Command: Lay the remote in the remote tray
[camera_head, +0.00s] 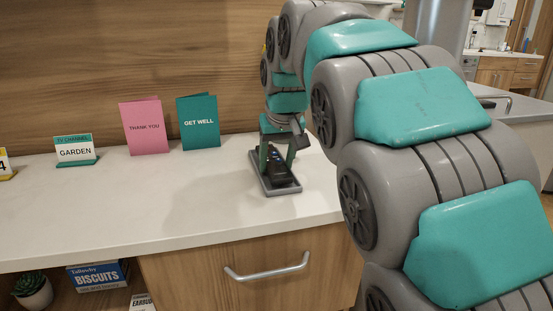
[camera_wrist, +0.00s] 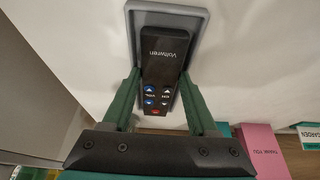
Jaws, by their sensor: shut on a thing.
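The remote (camera_wrist: 165,65) is black with blue, white and red buttons and the word Voltwren. It is in or just over the grey remote tray (camera_wrist: 201,22), lined up with the tray's length; I cannot tell whether it touches the tray floor. In the head view the remote (camera_head: 281,172) shows dark within the tray (camera_head: 283,191) on the white counter. My gripper (camera_head: 279,152) points down over the tray, shut on the remote. In the wrist view the green fingers of my gripper (camera_wrist: 161,92) are on the remote's two sides.
A teal GET WELL card (camera_head: 198,122), a pink THANK YOU card (camera_head: 144,127) and a GARDEN sign (camera_head: 76,150) stand left of the tray on the counter (camera_head: 130,205). The counter in front of the cards is clear. A drawer handle (camera_head: 267,268) juts out below.

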